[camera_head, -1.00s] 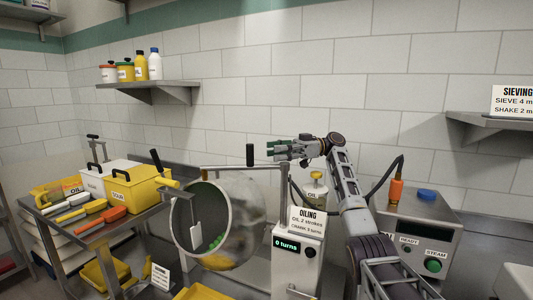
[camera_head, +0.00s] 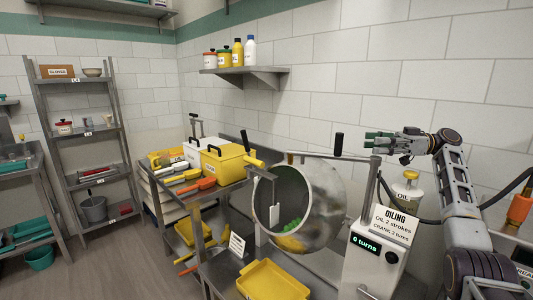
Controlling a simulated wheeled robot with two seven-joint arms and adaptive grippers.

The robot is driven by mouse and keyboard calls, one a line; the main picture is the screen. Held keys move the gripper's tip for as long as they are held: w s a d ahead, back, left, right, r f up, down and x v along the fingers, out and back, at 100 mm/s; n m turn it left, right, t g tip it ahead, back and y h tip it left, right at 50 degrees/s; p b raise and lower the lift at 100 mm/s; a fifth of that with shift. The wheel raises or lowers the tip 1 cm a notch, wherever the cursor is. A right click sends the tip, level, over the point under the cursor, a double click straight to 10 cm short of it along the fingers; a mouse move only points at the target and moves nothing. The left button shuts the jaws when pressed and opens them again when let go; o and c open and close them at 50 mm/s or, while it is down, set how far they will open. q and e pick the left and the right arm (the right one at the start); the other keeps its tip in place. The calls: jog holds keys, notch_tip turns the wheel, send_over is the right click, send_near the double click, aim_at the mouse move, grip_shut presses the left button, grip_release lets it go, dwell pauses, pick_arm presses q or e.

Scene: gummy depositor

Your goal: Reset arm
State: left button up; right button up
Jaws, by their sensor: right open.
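My right gripper (camera_head: 381,143) is open and empty. It is held in the air above the oiling station, with its fingers pointing left. My right arm comes up from the lower right corner. The oiling machine (camera_head: 375,258) stands below it, with a display reading 0 turns and a sign (camera_head: 395,222) that says oil 2 strokes, crank 3 turns. A yellow-topped oil bottle (camera_head: 406,194) stands behind the sign. The clear round drum (camera_head: 328,205) is left of the machine with green and yellow pieces inside. My left gripper is not in view.
A cart (camera_head: 196,190) at the left of the drum holds yellow and white bins and several scoops. A yellow tray (camera_head: 272,281) sits in front of the drum. A metal rack (camera_head: 75,129) stands at the far left. Open floor (camera_head: 110,268) lies at the lower left.

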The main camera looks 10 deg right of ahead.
pick_arm(q)
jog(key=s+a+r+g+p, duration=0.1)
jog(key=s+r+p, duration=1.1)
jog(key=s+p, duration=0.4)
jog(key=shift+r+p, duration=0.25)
jog(key=shift+p, duration=2.35)
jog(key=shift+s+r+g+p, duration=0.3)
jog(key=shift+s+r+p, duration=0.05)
jog(key=shift+p, duration=0.05)
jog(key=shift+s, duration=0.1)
